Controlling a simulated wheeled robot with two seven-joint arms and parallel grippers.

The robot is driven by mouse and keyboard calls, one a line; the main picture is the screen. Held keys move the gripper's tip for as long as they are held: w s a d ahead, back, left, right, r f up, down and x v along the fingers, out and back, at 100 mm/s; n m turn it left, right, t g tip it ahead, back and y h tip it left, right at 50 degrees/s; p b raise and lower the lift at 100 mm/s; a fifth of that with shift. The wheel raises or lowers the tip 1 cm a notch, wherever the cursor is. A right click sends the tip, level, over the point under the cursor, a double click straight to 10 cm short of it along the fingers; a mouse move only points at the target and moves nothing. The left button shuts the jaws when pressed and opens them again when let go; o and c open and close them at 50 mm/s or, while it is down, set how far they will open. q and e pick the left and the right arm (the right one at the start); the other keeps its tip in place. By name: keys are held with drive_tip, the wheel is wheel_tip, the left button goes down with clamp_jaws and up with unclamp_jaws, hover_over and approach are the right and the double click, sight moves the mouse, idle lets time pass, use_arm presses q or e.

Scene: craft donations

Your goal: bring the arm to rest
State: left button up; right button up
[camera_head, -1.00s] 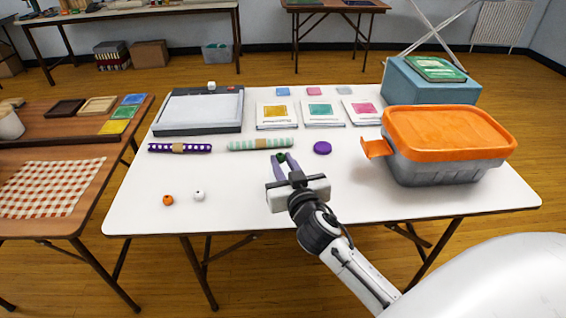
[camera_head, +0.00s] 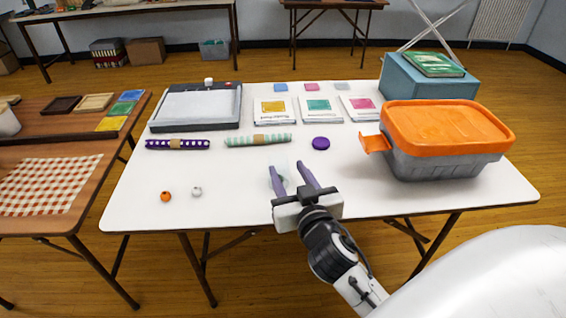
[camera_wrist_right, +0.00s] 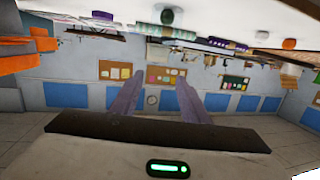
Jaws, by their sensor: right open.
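My right gripper (camera_head: 291,165) is open above the front part of the white table (camera_head: 225,208). Its two purple fingers point away from me and are spread apart, with no object gripped between them. In the right wrist view the same fingers (camera_wrist_right: 155,88) stand apart with the room showing between them. A small green round thing (camera_wrist_right: 167,16) shows beyond the fingertips in that view; it is hard to make out in the head view. My left gripper is not in view.
An orange-lidded grey bin (camera_head: 440,165) stands to the right of the gripper. A purple disc (camera_head: 321,143), a mint striped roll (camera_head: 258,140) and a purple dotted roll (camera_head: 178,144) lie behind. An orange bead (camera_head: 166,197) and a white bead (camera_head: 196,191) lie left.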

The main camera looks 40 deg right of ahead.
drive_tip(key=s+a+f+n+g+y, duration=0.3)
drive_tip(key=s+a+f, duration=0.5)
drive_tip(key=f, duration=0.4)
drive_tip(key=s+a+f+n+g+y, duration=0.3)
drive_tip(key=s+a+f+y, duration=0.2)
drive_tip(key=s+a+f, duration=0.3)
wheel_tip(320, 180, down, 6)
drive_tip(key=s, duration=0.3)
drive_tip(key=shift+a+r+g, duration=0.15)
drive_tip(key=shift+r+g, duration=0.05)
drive_tip(key=shift+g, duration=0.1)
